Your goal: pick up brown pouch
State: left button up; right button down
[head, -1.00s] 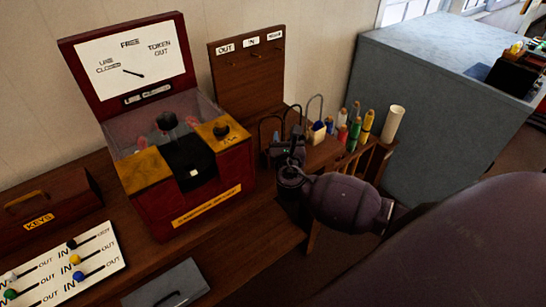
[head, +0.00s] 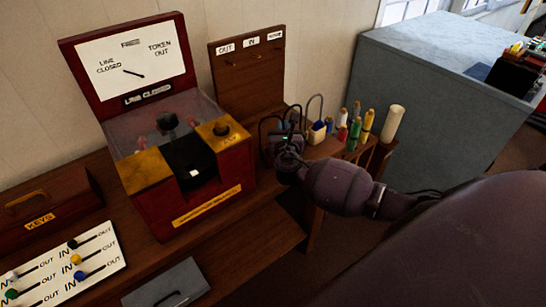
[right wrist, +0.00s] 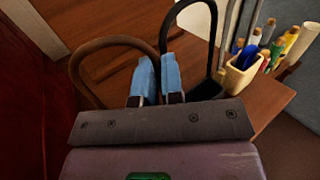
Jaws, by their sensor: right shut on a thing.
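The brown pouch shows as a brown hoop (right wrist: 112,42) at the left of the right wrist view; its body is hidden behind my gripper. My right gripper (right wrist: 158,78) has two blue fingertips, shut on the right side of the brown hoop. In the head view my right gripper (head: 286,136) is at the rack, just right of the red instrument, and covers most of the pouch. A black hoop (right wrist: 180,14) stands just right of the fingers. My left gripper is not in view.
A cream pouch (right wrist: 243,74) with a grey hoop and several coloured cylinders (head: 356,128) stand right of my gripper. The red instrument (head: 190,200) stands close on the left. A wooden hook board (head: 248,85) is behind. A grey cabinet (head: 440,85) stands at right.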

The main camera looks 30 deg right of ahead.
jog(key=shift+r, duration=0.15)
notch_tip(320, 180, up, 20)
jog(key=p, duration=0.2)
dwell(0.6)
dwell(0.5)
